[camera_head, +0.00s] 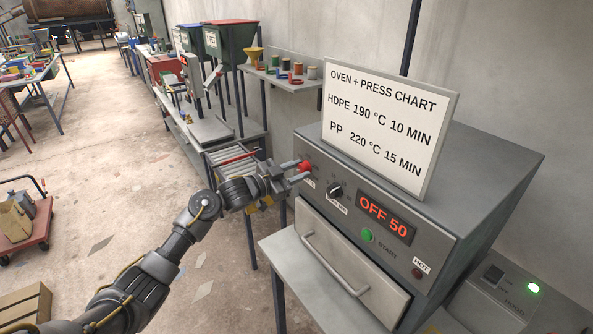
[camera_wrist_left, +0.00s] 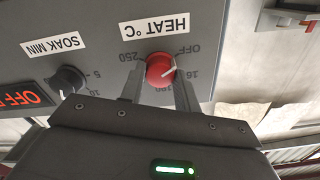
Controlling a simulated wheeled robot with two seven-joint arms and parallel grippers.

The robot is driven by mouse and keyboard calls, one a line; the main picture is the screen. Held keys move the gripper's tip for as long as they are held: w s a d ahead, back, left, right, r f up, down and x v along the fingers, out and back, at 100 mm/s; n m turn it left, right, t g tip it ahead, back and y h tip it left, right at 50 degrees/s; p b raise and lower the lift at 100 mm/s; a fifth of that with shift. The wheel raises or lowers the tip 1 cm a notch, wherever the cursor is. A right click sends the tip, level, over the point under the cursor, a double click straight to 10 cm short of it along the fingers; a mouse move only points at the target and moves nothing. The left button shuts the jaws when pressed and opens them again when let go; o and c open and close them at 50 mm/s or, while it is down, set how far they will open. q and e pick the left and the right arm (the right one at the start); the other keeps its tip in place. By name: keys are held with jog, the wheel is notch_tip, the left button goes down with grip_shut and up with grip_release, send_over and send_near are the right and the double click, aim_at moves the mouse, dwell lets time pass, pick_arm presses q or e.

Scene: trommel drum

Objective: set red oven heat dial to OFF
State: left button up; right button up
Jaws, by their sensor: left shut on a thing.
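The red heat dial (camera_head: 305,165) is on the grey oven's front panel, at the panel's left end. In the left wrist view, which shows the panel upside down, the red dial (camera_wrist_left: 160,68) sits under the HEAT °C label (camera_wrist_left: 155,27). Its white pointer line aims right, near the OFF and 160-side marks; the exact setting is hard to tell. My left gripper (camera_head: 293,174) is shut on the dial, one finger each side, as the wrist view also shows (camera_wrist_left: 160,88). The oven display (camera_head: 385,216) reads OFF 50. My right gripper is not in view.
The black soak dial (camera_head: 335,190) is close beside the red dial. A green START button (camera_head: 368,235), a HOT lamp (camera_head: 417,273) and the oven door handle (camera_head: 335,264) are lower. A chart sign (camera_head: 388,125) stands on the oven.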

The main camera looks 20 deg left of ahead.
pick_arm(q)
jog(key=o, duration=1)
jog(key=b+v, duration=0.3)
jog(key=v, duration=0.7)
jog(key=shift+s+a+b, duration=0.25)
jog(key=shift+a+b, duration=0.1)
jog(key=shift+b, duration=0.05)
